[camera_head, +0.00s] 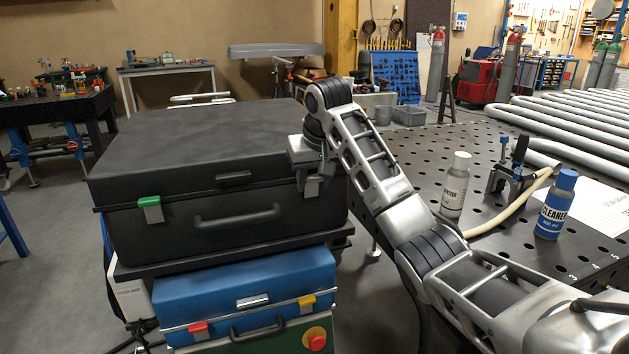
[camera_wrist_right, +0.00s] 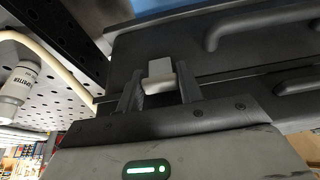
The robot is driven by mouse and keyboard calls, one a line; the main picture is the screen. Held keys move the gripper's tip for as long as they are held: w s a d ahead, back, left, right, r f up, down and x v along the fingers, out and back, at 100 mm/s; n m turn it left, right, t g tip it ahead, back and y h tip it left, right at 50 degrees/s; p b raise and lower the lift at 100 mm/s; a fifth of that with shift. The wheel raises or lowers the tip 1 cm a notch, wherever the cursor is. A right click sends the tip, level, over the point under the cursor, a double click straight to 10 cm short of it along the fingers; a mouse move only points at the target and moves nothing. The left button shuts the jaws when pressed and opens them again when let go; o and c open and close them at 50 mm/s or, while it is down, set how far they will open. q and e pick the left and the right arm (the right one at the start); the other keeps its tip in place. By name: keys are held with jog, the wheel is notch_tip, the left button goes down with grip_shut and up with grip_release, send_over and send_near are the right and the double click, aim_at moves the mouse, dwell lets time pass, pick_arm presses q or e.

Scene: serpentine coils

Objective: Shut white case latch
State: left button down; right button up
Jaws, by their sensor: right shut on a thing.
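The black case (camera_head: 200,150) sits on a stack, its lid down on its body. My right gripper (camera_head: 314,186) is at the right end of the case's front. In the right wrist view its two fingers stand on both sides of the white latch (camera_wrist_right: 160,72), shut on it. The head view does not show this latch clearly, as the gripper covers it. A green-topped latch (camera_head: 150,207) is on the left of the case's front, with the carry handle (camera_head: 238,217) between. My left gripper is not in view.
Under the black case is a blue case (camera_head: 245,280) with red and yellow latches. To the right, a perforated black table (camera_head: 480,225) holds a white bottle (camera_head: 455,185), a blue cleaner bottle (camera_head: 556,204), a clamp (camera_head: 512,175) and a pale hose.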

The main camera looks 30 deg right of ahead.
dwell(0.4)
jog(key=o, duration=1)
jog(key=v, duration=1.6)
